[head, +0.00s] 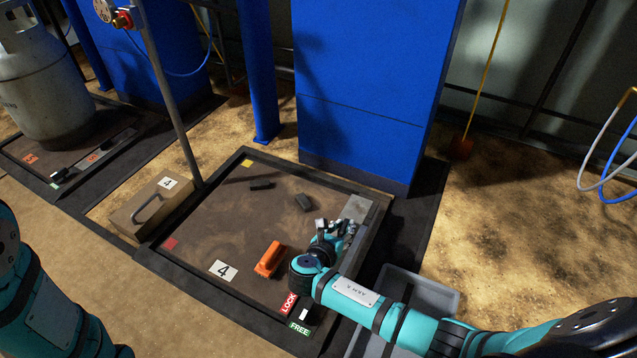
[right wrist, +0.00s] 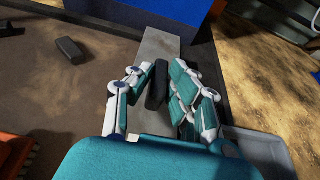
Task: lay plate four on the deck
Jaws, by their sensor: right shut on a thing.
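The deck (head: 215,225) is a brown, dark-framed platform marked with a white number 4 sign (head: 222,270). My right gripper (head: 335,232) is over the deck's right side. In the right wrist view, its fingers are shut on a small dark block (right wrist: 157,85), in front of a pale grey strip (right wrist: 155,47). I cannot tell if the block touches the strip. Two similar dark blocks lie on the deck, one farther left (head: 261,184) and one nearer the gripper (head: 303,202). No number shows on the blocks. My left arm shows at the left edge; its gripper is out of view.
An orange block (head: 268,259) lies on the deck left of my right gripper. A box with a handle (head: 150,207) and a pole stand at the deck's left. A blue column (head: 370,90) rises behind. A grey bin (head: 440,295) stands right of the deck.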

